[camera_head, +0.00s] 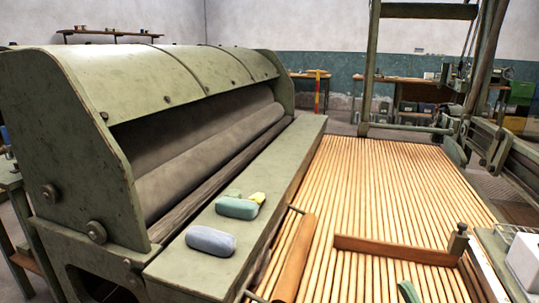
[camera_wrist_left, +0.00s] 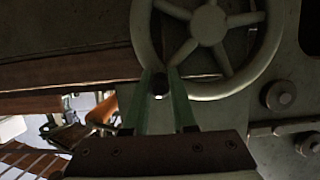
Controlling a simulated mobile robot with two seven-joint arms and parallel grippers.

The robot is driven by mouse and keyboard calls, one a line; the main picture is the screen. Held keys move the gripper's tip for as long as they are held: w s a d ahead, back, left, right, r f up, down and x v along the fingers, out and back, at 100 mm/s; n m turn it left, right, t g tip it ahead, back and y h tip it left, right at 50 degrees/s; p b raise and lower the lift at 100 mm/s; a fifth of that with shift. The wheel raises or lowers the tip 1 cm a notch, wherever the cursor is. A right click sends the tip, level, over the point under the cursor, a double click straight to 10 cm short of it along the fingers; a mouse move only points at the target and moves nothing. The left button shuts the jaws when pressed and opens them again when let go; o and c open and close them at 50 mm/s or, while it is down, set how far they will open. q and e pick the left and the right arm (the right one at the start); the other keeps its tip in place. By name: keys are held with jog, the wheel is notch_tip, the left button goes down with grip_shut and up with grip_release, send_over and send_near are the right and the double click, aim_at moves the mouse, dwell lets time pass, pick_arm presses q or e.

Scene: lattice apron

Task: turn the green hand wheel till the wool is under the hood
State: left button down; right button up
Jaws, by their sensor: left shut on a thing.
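In the left wrist view, a grey-green hand wheel (camera_wrist_left: 208,25) with spokes stands upright ahead of me. My left gripper (camera_wrist_left: 160,86) has its two green fingers around a small dark knob (camera_wrist_left: 160,84) at the wheel's lower rim. The green metal hood (camera_head: 150,75) covers dark rollers (camera_head: 205,150) at the left of the head view. The slatted lattice apron (camera_head: 385,185) lies to its right, and its visible slats are bare. I cannot make out any wool for certain. My right gripper is in neither view.
A blue-grey rounded block (camera_head: 211,241) and a teal one (camera_head: 237,208) lie on the green ledge (camera_head: 280,165) between rollers and apron. Wooden boards (camera_head: 397,250) lie across the near slats. A green curved piece (camera_head: 409,293) shows at the bottom edge. Benches stand at the back wall.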

pick_arm(q)
jog(key=shift+s+a+f, duration=0.1)
jog(key=shift+s+f, duration=0.1)
jog(key=shift+f, duration=0.1)
jog(key=f, duration=0.1)
jog(key=f+b, duration=0.1)
jog(key=d+f+b, duration=0.1)
jog(key=shift+s, duration=0.25)
jog(key=c, duration=1)
grip_release()
jog(key=shift+r, duration=0.25)
jog(key=shift+o, duration=1.4)
jog(key=shift+w+d+r, duration=0.1)
jog(key=shift+w+r, duration=0.05)
jog(key=s+a+p, duration=0.2)
jog(key=s+p, duration=0.1)
jog(key=s, duration=0.4)
jog(key=shift+s+a, duration=0.15)
jog(key=shift+s, duration=0.1)
